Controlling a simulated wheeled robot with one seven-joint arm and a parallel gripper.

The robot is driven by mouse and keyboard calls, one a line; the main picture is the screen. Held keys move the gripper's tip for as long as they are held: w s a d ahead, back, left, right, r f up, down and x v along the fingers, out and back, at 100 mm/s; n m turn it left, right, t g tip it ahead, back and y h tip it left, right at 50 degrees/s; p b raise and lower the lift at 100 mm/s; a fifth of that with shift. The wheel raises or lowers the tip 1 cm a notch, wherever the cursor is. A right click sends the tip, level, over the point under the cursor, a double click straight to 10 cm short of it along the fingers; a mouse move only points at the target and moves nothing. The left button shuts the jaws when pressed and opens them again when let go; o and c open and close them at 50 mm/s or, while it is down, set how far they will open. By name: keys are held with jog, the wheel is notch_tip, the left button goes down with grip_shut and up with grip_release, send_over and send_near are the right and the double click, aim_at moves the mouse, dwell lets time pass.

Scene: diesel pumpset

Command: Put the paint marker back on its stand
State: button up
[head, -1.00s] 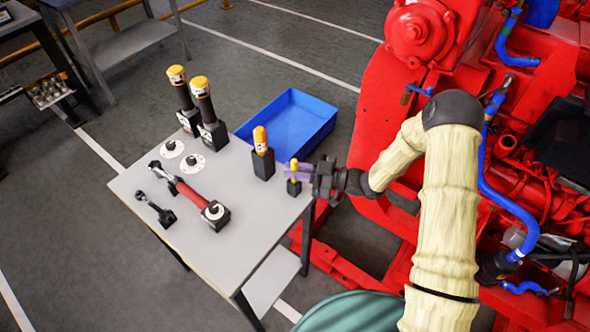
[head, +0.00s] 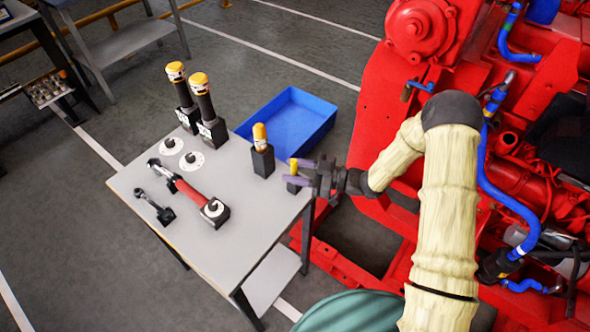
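The paint marker (head: 293,165), seen as a small yellow piece, stands upright at the right edge of the grey table (head: 235,240). Its small dark stand (head: 293,187) is directly under it, and the marker appears to sit in it. My gripper (head: 302,172) reaches in from the right at the table edge. Its two purple-tipped fingers are spread apart, close beside the marker. The fingers partly hide the marker's lower part and the top of the stand, so I cannot tell exactly how it is seated.
A yellow-topped tool in a black block (head: 263,160) stands just left of the marker. Two taller yellow-topped tools (head: 205,100), a red-handled wrench (head: 190,190) and a smaller tool (head: 155,205) are further left. A blue tray (head: 290,120) lies behind; the red engine (head: 400,100) is right.

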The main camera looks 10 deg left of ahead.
jog(key=d+b, duration=0.2)
jog(key=d, duration=1.5)
jog(key=shift+w+d, duration=0.2)
